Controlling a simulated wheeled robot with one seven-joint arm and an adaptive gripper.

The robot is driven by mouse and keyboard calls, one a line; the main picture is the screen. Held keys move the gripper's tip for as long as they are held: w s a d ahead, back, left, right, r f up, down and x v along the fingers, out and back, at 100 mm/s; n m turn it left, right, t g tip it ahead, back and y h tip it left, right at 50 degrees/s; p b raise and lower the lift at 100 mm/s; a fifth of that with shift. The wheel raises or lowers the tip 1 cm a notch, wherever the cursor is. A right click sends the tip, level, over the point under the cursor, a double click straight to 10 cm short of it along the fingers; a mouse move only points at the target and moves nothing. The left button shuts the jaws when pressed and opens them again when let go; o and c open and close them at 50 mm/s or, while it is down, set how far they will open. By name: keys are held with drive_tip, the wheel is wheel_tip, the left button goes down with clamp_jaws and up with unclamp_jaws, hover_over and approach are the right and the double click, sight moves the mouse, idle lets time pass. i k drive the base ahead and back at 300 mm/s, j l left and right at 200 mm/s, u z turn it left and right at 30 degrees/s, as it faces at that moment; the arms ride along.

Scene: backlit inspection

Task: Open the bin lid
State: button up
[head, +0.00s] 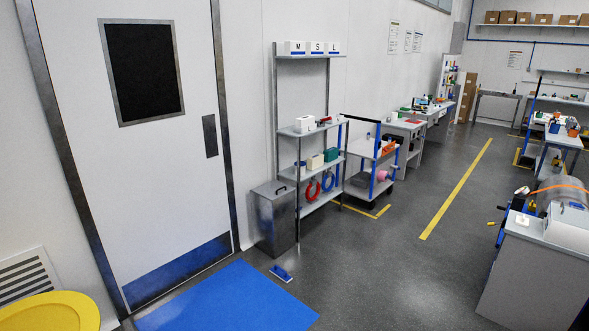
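A grey metal bin (275,223) stands on the floor against the wall, between the white door and the shelf rack. Its flat lid (268,189) looks shut and has a small dark handle (281,190) on top. A round yellow top (45,313) shows at the lower left corner, cut off by the picture edge; I cannot tell whether it is a lid. My gripper is not in view.
A blue mat (228,300) lies before the white door (140,130). A small blue object (281,272) lies on the floor near the bin. A shelf rack (318,165) and a trolley (372,165) stand right of the bin. The grey floor (390,270) is clear up to the right workbench (540,260).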

sight(274, 190)
drive_tip(key=i+l, duration=0.1)
drive_tip(key=i, duration=0.85)
drive_tip(key=i+l+z, duration=0.1)
drive_tip(key=i, duration=0.85)
drive_tip(key=i+u, duration=0.45)
drive_tip(key=i, duration=0.15)
drive_tip(key=i+l+u, duration=0.3)
drive_tip(key=i+u, duration=0.15)
drive_tip(key=i+l+u, duration=0.85)
drive_tip(key=i+l, duration=0.2)
drive_tip(key=i+l+u, duration=0.3)
drive_tip(key=l+u, duration=0.15)
drive_tip(key=l, duration=0.35)
